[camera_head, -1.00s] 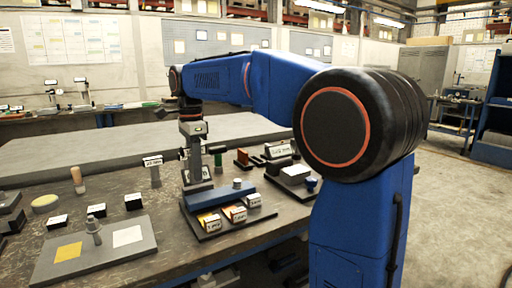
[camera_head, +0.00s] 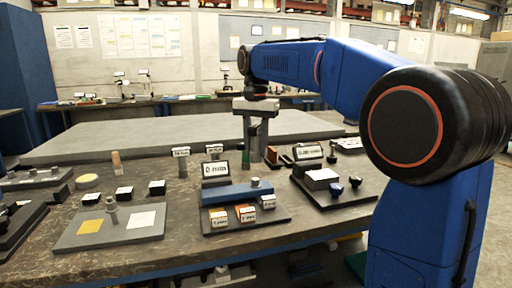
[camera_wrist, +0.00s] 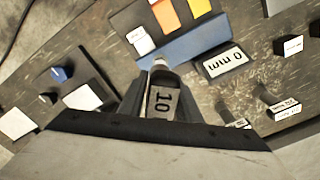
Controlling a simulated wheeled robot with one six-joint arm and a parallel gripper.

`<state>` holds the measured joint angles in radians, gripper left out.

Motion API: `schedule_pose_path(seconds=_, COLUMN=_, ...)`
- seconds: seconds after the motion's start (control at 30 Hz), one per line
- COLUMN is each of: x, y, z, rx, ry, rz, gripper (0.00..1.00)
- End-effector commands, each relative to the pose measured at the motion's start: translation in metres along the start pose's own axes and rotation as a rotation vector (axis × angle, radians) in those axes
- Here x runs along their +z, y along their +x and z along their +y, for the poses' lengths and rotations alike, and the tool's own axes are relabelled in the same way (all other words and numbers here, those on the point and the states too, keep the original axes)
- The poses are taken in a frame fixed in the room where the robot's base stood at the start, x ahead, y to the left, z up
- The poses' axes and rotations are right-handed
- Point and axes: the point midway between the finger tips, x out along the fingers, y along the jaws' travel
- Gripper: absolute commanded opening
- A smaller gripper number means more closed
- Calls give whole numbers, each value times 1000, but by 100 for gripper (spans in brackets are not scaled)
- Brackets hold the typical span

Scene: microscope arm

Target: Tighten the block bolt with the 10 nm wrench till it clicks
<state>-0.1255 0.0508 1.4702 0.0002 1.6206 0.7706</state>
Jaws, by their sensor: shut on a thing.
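My gripper (camera_head: 254,146) hangs upright behind the right end of the blue block (camera_head: 225,193). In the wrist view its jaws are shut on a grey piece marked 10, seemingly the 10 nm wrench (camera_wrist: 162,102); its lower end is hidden. The blue block also shows in the wrist view (camera_wrist: 190,42), lying on a dark tray. A short grey bolt (camera_head: 255,182) stands at the block's right end. In the wrist view, a pale round tip (camera_wrist: 160,62) shows there just beyond the fingers. I cannot tell whether wrench and bolt touch.
Yellow (camera_head: 218,217), orange (camera_head: 245,213) and white (camera_head: 268,202) labelled blocks sit before the blue block. A sign (camera_head: 215,170) stands behind it. A tray with a white block and knobs (camera_head: 322,179) is at right. A grey plate (camera_head: 150,235) with a post lies left.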

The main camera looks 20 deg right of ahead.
Motion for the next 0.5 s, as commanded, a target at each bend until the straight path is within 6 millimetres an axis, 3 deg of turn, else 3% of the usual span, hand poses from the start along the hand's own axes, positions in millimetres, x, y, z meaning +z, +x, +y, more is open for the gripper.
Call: schedule_pose_path(seconds=0.5, x=0, y=4, z=0, rx=0, ry=-8, rz=0, gripper=0)
